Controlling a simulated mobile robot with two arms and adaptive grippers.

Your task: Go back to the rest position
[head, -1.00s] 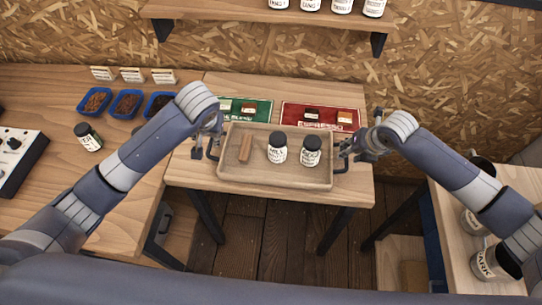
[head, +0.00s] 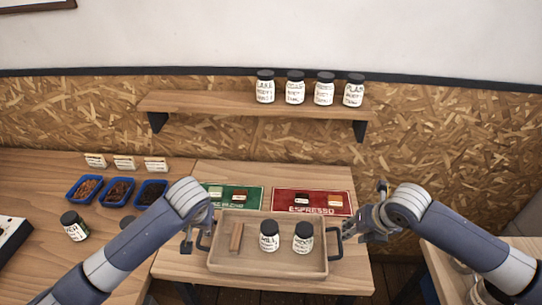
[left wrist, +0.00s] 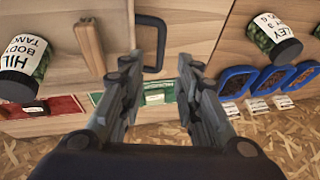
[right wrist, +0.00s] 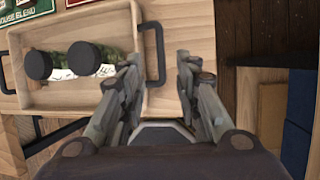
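My left gripper (head: 188,241) is open and empty just left of the wooden tray (head: 222,262). In the left wrist view, the tray's dark left handle (left wrist: 152,42) shows beyond its spread fingers (left wrist: 158,72). My right gripper (head: 364,230) is open and empty just right of the tray. In the right wrist view, its fingers (right wrist: 158,68) are spread, with the right handle (right wrist: 160,52) near the left finger. The tray rests on the table and holds a brown wooden block (head: 236,238) and two dark-lidded jars (head: 268,236) (head: 303,238).
A green card (head: 236,198) and a red card (head: 312,202) lie behind the tray. Blue bean trays (head: 118,193) and a jar (head: 74,227) stand on the left counter. A wall shelf (head: 250,104) holds several jars. Another surface (head: 450,285) stands at right.

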